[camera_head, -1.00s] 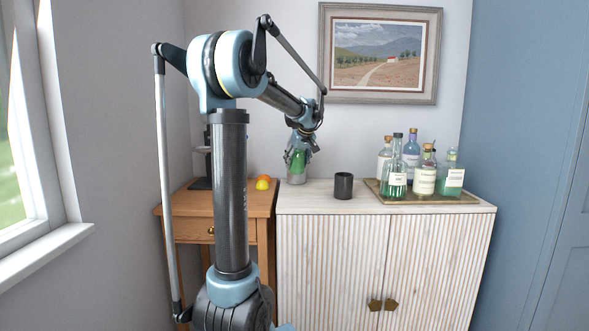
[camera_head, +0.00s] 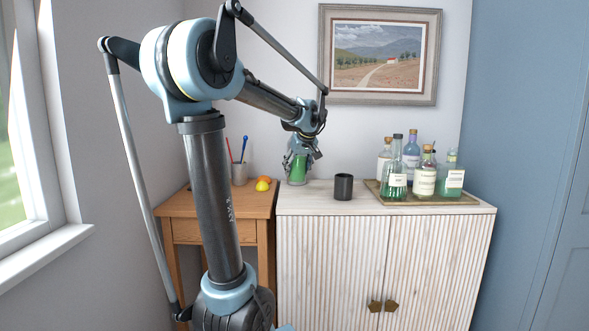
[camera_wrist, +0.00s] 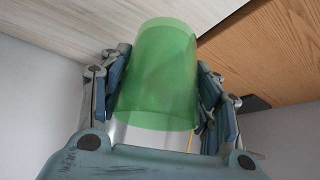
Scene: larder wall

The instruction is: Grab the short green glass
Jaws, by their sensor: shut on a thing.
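The green glass (camera_wrist: 158,75) is see-through and fills the middle of the wrist view. My gripper (camera_wrist: 158,95) has a finger on each side of it and is shut on it. A clear, colourless part shows between the green and my palm; I cannot tell if it belongs to the same glass. In the head view the green glass (camera_head: 299,168) is upright at the cabinet's left end, below my wrist. A pale greyish band shows at its foot. I cannot tell if it touches the cabinet top.
A dark cup (camera_head: 343,187) stands right of the glass on the white cabinet (camera_head: 330,205). A tray (camera_head: 455,199) with several bottles is farther right. The wooden table (camera_head: 190,204) at left holds fruit (camera_head: 263,184) and a pen cup (camera_head: 239,175).

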